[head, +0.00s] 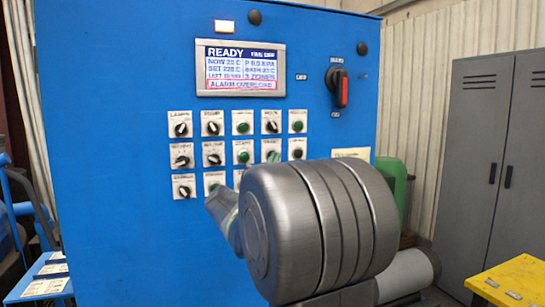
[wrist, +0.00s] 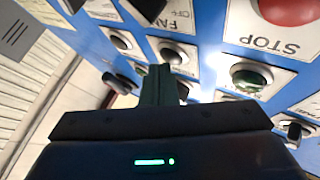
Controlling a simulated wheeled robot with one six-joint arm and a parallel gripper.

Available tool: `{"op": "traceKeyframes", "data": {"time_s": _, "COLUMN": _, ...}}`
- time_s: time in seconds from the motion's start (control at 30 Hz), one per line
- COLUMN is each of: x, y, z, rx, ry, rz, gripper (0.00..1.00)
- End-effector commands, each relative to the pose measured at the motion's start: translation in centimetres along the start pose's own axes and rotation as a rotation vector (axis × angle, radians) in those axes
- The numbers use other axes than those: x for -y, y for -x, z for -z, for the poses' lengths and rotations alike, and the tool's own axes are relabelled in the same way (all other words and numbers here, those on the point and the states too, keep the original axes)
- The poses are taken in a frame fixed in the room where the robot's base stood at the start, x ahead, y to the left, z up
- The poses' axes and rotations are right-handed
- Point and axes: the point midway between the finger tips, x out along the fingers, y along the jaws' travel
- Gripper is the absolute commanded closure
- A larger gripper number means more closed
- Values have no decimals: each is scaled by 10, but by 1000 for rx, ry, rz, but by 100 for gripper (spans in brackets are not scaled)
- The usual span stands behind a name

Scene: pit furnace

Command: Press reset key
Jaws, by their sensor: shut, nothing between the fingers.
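The blue control cabinet (head: 110,110) faces me with rows of keys and knobs on small white labels. I cannot read which label says reset in either view. Several green push buttons show, one in the top row (head: 243,127) and one in the middle row (head: 242,158). My gripper (wrist: 160,72) is shut and empty in the wrist view, its fingers pointing at the panel and covering part of a key behind them. A green button (wrist: 248,77) is to the right of the fingers. I cannot tell whether the fingertips touch the panel. In the head view my wrist hides most of the gripper.
The screen (head: 240,68) reads READY and ALARM OVERLOAD. A red-handled switch (head: 341,88) is at the right. A grey locker (head: 490,150) stands farther right.

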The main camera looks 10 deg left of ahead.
Motion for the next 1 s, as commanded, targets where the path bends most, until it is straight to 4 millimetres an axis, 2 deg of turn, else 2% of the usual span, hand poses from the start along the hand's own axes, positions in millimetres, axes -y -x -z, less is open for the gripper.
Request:
{"op": "traceKeyframes", "data": {"time_s": 0.7, "x": 3, "y": -4, "z": -3, "rx": 0, "ry": 0, "rz": 0, "gripper": 100}}
{"op": "traceKeyframes", "data": {"time_s": 1.0, "x": -2, "y": 3, "z": 1, "rx": 0, "ry": 0, "rz": 0, "gripper": 100}}
